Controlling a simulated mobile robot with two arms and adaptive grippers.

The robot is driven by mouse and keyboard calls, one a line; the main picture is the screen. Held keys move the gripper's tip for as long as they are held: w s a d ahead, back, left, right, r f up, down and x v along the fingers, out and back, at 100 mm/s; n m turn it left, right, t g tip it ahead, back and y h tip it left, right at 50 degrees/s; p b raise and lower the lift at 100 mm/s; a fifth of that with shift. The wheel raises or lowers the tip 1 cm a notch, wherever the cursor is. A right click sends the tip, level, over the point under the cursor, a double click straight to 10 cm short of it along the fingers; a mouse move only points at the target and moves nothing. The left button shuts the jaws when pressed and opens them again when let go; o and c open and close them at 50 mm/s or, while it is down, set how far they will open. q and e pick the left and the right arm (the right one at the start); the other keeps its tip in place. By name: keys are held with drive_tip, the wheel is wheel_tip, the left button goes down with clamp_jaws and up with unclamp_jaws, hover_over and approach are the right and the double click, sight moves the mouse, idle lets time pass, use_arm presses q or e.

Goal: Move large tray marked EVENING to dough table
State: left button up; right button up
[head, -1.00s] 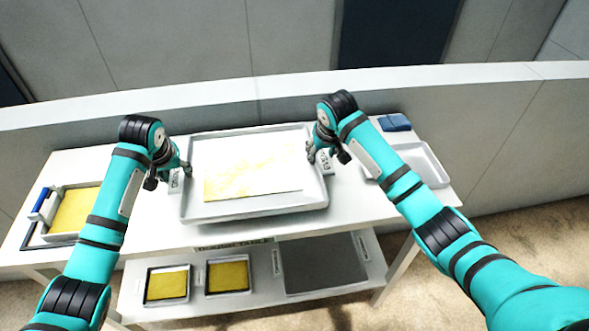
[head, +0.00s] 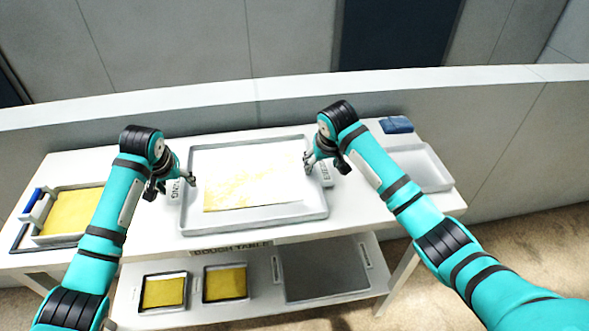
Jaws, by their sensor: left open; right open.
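The large grey tray (head: 270,220) rests on the white table (head: 385,225), whose front edge carries a DOUGH TABLE sign (head: 231,248). A pale sheet with yellow patches lies in the tray. A tag (head: 175,190) on the tray's left side is partly covered, with letters ending in NG showing. Another tag (head: 326,175) is on its right side. My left gripper (head: 173,180) is open at the tray's left side, and my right gripper (head: 321,166) is open at its right side. Contact with the tray cannot be told.
A small tray of yellow dough (head: 75,212) is at the table's left end. An empty pale tray (head: 425,168) and a blue item (head: 396,124) are at the right. The lower shelf holds two small yellow trays (head: 163,291) (head: 226,283) and a grey panel (head: 318,268). A low wall stands behind.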

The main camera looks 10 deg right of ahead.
drive_tip(key=shift+r, duration=0.1)
use_arm(q)
drive_tip(key=v, duration=1.2)
use_arm(e)
drive_tip(key=v, duration=1.1)
drive_tip(key=shift+s+r, duration=0.25)
drive_tip(key=shift+r, duration=0.1)
